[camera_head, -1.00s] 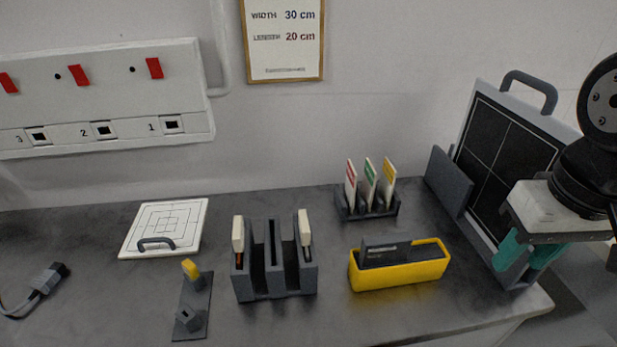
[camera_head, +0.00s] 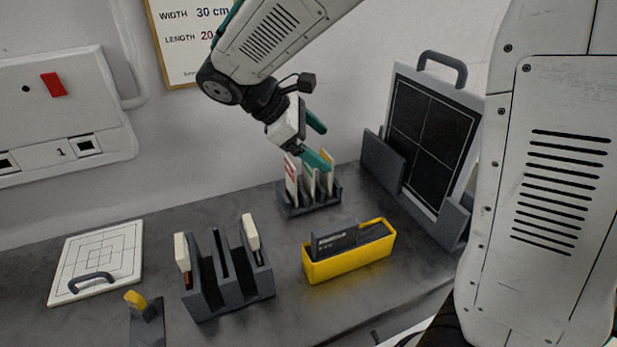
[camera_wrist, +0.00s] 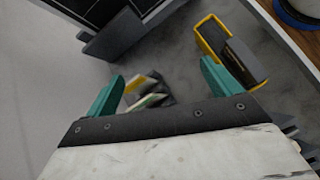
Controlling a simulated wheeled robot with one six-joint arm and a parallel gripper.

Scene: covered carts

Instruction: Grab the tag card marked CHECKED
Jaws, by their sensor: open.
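Three upright tag cards stand in a small dark rack (camera_head: 311,206) at the back of the table: one with a red band (camera_head: 291,181), one with green (camera_head: 309,183) and one with yellow (camera_head: 328,158). Their lettering is too small to read, so I cannot tell which is marked CHECKED. My gripper (camera_head: 320,142) is open, with teal fingers just above the cards, hiding part of the green and yellow ones. In the wrist view, the yellow-topped card (camera_wrist: 141,81) and the green-banded card (camera_wrist: 150,100) show between the open fingers. Nothing is held.
A yellow bin (camera_head: 349,268) with a dark block (camera_head: 335,241) stands in front of the rack. A grey slotted holder (camera_head: 228,284) is to the left. A black gridded panel (camera_head: 432,138) stands at the right. The wall is close behind the rack.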

